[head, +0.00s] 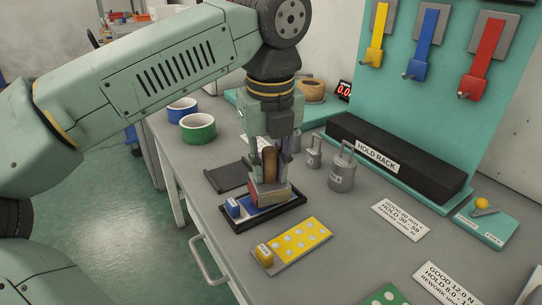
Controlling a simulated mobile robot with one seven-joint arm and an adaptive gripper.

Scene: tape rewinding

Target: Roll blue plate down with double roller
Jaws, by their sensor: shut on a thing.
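My gripper (271,156) points down over the bench and is shut on the upright brown handle of a tool, which I take to be the double roller (269,190). Its reddish and grey lower part is down at the dark-rimmed tray of the blue plate; the rollers themselves cannot be made out. The blue plate (244,212) is mostly hidden by the tool and the dark rim. A small blue labelled block (232,208) shows at its left end. Whether the tool touches the plate is too small to tell.
A yellow dotted plate (308,237) lies in front, and a green plate (385,297) at the bottom edge. Two metal weights (342,173) stand right of my gripper, before the black hold rack (410,165). Blue and green tape rolls (198,127) sit at the left.

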